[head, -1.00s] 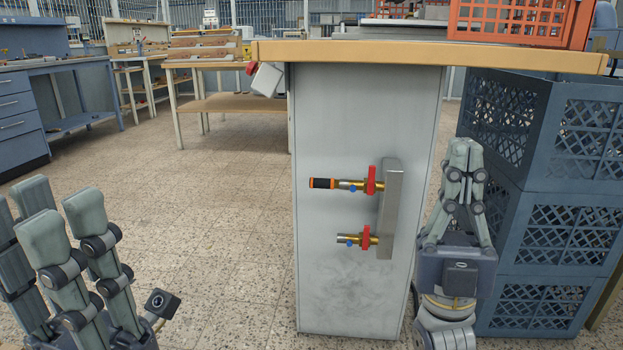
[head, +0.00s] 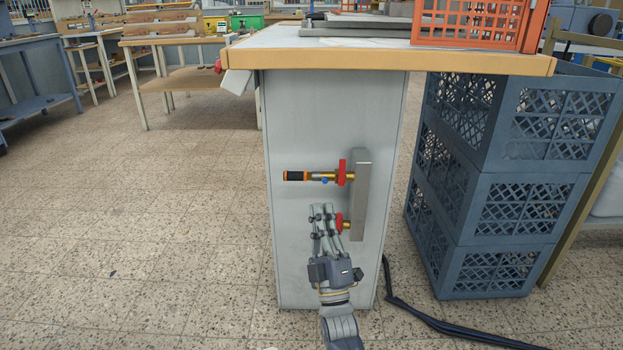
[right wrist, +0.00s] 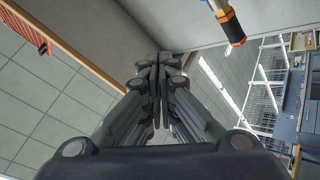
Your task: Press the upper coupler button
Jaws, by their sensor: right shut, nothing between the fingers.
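The upper coupler (head: 310,177) sticks out left from a grey metal block (head: 359,195) on the cabinet's side. It has a black and orange end, a brass body, a red part and a small blue button (head: 324,181) on its underside. The black and orange end also shows in the right wrist view (right wrist: 232,26). The lower coupler (head: 340,221) is mostly hidden behind my right gripper, with its red part showing. My right gripper (head: 322,208) is shut and empty, pointing up, its tips below the upper coupler. My left gripper is out of view.
The couplers sit on a pale cabinet (head: 300,265) under a wood-edged tabletop (head: 390,60). Stacked blue crates (head: 500,215) stand to the right, with a dark hose (head: 440,325) on the floor. An orange crate (head: 470,25) is on the tabletop. The floor at left is clear.

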